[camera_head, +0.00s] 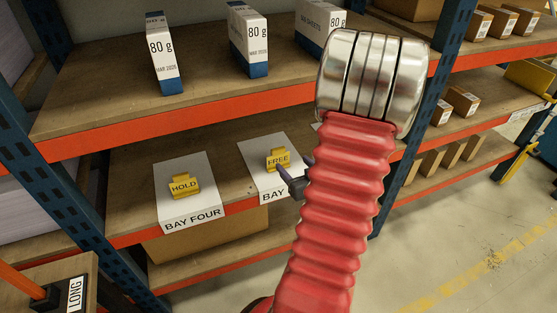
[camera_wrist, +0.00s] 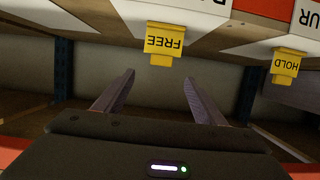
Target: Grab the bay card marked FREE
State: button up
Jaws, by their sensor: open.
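The yellow bay card marked FREE (camera_head: 278,160) lies on a white sheet on the middle shelf in the head view. In the wrist view the FREE card (camera_wrist: 164,42) shows upside down, beyond the fingertips and roughly between them. My gripper (camera_wrist: 158,80) is open and empty, with its two dark fingers apart. In the head view my gripper (camera_head: 290,170) is just right of and below the FREE card, partly hidden by my red arm. I cannot tell whether a finger touches the card. A similar yellow card marked HOLD (camera_head: 184,186) lies to the left; it also shows in the wrist view (camera_wrist: 286,64).
The HOLD card's sheet reads BAY FOUR (camera_head: 191,220). The orange shelf edge (camera_head: 140,231) runs below the cards. The upper shelf (camera_head: 110,95) holds several white-and-blue 80 g packs (camera_head: 163,52). Small brown boxes (camera_head: 465,100) stand at the right. Floor is clear at lower right.

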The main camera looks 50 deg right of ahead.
aim_at(280, 151)
jog(key=shift+x, duration=4.35)
